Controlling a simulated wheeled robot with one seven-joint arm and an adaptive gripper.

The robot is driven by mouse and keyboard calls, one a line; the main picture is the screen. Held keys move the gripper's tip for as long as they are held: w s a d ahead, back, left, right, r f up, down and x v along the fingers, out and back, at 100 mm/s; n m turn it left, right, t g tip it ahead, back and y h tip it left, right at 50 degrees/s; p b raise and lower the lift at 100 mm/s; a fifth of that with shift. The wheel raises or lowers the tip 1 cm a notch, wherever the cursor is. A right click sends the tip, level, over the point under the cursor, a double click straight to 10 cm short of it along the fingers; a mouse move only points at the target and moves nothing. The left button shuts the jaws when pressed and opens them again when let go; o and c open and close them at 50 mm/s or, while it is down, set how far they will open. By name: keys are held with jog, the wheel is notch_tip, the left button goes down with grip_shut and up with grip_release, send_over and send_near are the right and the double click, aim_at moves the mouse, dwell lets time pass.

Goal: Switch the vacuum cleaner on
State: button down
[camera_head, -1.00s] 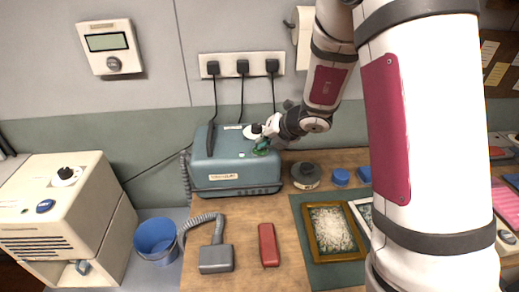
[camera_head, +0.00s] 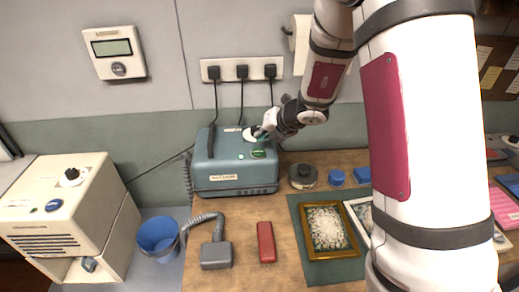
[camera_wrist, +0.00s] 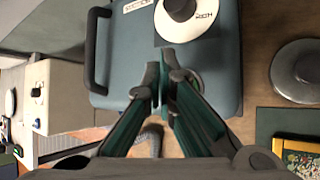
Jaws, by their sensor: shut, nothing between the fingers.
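The vacuum cleaner is a blue-grey box (camera_head: 222,174) on the wooden table, with a dark carrying handle and a hose. It fills much of the wrist view (camera_wrist: 130,75). A white dial with a dark knob (camera_wrist: 180,8) sits on its top. A dark oval switch with green on it (camera_head: 258,154) is on the top near the front, and a small green light (camera_head: 241,156) shows beside it. My gripper (camera_head: 262,134) is shut and empty, just above the top, between the dial and the switch. In the wrist view the fingers partly cover a round dark part.
A hose nozzle (camera_head: 216,255), a red case (camera_head: 266,242), a gold frame (camera_head: 328,229) and a round dark puck (camera_head: 303,177) lie on the table. A blue bucket (camera_head: 158,237) and a beige machine (camera_head: 60,205) stand left. Plugs and cords (camera_head: 242,73) hang behind the vacuum.

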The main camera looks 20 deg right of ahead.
aim_at(260, 151)
jog(key=shift+r+p, duration=1.35)
jog(key=shift+r, duration=0.5)
jog(key=s+a+r+n+g+y, duration=0.1)
jog(key=s+a+r+n, duration=0.3)
jog(key=s+r+n, duration=0.6)
jog(key=s+a+r+n+g+y, duration=0.1)
jog(key=s+a+r+n, duration=0.4)
jog(key=s+r+n, duration=0.5)
jog(key=s+d+f+n+h, duration=0.1)
jog(key=s+d+n+h, duration=0.2)
jog(key=s+n, duration=0.6)
jog(key=s+d+f+n+h, duration=0.1)
jog(key=s+d+n+h, duration=0.1)
jog(key=s+d+n, duration=0.3)
jog(key=s+n, duration=0.3)
jog(key=n, duration=0.3)
jog(key=shift+s+d+g+h, duration=0.15)
jog(key=shift+s+g+h, duration=0.2)
jog(key=shift+g+h, duration=0.05)
